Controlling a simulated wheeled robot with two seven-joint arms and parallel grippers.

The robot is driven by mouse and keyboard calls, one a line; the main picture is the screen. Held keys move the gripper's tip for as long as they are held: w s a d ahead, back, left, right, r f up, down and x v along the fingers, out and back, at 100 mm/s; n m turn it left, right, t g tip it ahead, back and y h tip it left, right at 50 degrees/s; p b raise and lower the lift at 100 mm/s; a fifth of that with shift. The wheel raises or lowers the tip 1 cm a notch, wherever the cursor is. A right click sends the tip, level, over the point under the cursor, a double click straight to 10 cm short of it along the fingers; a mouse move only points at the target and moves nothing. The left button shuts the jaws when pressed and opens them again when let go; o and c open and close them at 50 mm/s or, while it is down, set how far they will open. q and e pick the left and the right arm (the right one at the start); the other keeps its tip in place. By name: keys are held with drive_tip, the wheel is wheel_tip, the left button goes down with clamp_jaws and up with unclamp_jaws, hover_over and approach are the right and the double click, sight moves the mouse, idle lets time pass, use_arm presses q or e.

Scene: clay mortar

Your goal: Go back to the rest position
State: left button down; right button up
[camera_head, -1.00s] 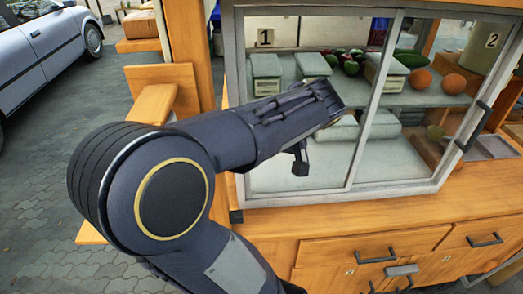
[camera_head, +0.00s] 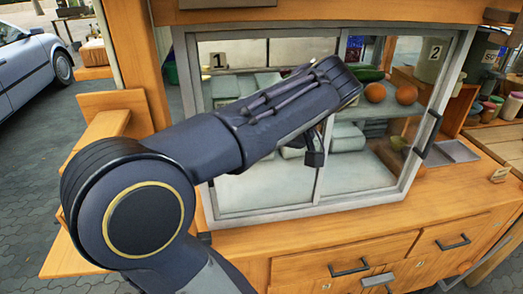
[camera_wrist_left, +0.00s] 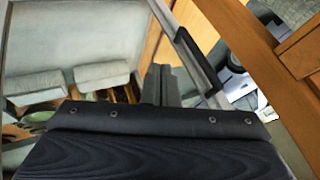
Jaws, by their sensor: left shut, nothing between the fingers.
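My left arm (camera_head: 270,120) comes in from the left and reaches across the front of the glass display case (camera_head: 275,210). My left gripper (camera_head: 315,150) hangs beyond the end of the forearm, in front of the case's sliding panes, and is small and partly hidden by the arm. In the left wrist view its fingers (camera_wrist_left: 164,84) are together with nothing between them. The case's frame and dark handle (camera_wrist_left: 198,62) show beside and beyond them; I cannot tell the exact gap. My right gripper is in neither view.
A wooden counter with drawers (camera_head: 345,255) is below. Its right end holds a grey tray (camera_head: 458,151) and small jars (camera_head: 511,105). Paving (camera_head: 35,180) is open at left, near a car (camera_head: 30,60).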

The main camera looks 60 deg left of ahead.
use_arm(q)
drive_tip(key=shift+w+d+r, duration=0.1)
drive_tip(key=shift+d+r, duration=0.05)
drive_tip(key=w+d+f+m+t+h, duration=0.2)
drive_tip(key=d+f+m+t+h, duration=0.3)
drive_tip(key=d, duration=0.7)
drive_tip(key=w+d+f+m+t+h, duration=0.1)
drive_tip(key=d+f+m+t+h, duration=0.3)
drive_tip(key=d+f+m, duration=0.5)
drive_tip(key=d+f, duration=0.2)
drive_tip(key=d, duration=0.2)
drive_tip(key=shift+w+d+t+h, duration=0.15)
drive_tip(key=shift+w+t+h, duration=0.2)
drive_tip(key=shift+t+h, duration=0.05)
